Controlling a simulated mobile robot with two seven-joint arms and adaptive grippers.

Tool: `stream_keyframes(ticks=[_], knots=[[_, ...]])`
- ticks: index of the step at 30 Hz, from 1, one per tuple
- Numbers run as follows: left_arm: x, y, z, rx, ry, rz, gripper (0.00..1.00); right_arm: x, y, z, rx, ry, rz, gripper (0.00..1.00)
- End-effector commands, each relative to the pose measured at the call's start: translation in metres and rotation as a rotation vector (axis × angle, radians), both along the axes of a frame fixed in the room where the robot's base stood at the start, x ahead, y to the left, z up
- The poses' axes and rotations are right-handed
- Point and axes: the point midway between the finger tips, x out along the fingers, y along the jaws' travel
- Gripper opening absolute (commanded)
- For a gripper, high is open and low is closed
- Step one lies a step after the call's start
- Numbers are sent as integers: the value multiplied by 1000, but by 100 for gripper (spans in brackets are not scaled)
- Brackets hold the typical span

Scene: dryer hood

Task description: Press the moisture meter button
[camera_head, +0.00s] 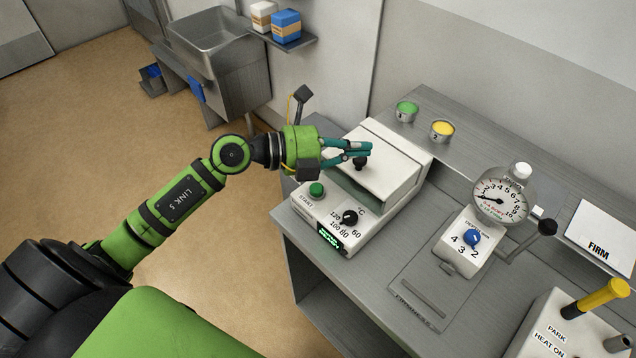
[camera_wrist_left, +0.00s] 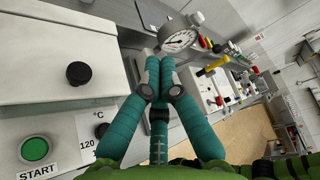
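The white unit with a lid (camera_head: 385,165), which looks like the moisture meter, stands on the grey bench. Its round green START button (camera_head: 317,189) is on the front panel, beside a black °C knob (camera_head: 349,217) and a green-lit display (camera_head: 329,237). The button also shows at lower left in the left wrist view (camera_wrist_left: 35,149). My left gripper (camera_head: 369,150) is over the lid, by its black knob (camera_head: 360,163). Its teal fingers are together at the tips, with nothing seen between them. The fingers are apart from the START button. My right gripper is not in view.
A dial gauge (camera_head: 500,196) stands right of the unit, above a blue selector knob (camera_head: 472,238). Green (camera_head: 407,111) and yellow (camera_head: 442,131) cups sit behind. A yellow lever (camera_head: 602,297) rises at lower right. A sink (camera_head: 215,45) is at the back left.

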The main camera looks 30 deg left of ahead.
Motion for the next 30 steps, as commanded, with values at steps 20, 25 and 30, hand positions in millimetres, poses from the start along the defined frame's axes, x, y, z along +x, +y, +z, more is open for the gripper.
stream_keyframes(ticks=[20, 25, 30], knots=[[5, 98, -53, 678, 178, 29, 0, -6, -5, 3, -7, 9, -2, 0], [5, 97, -54, 677, 177, 27, 0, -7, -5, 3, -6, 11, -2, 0], [5, 97, -61, 675, 177, 27, 0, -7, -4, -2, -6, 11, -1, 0]])
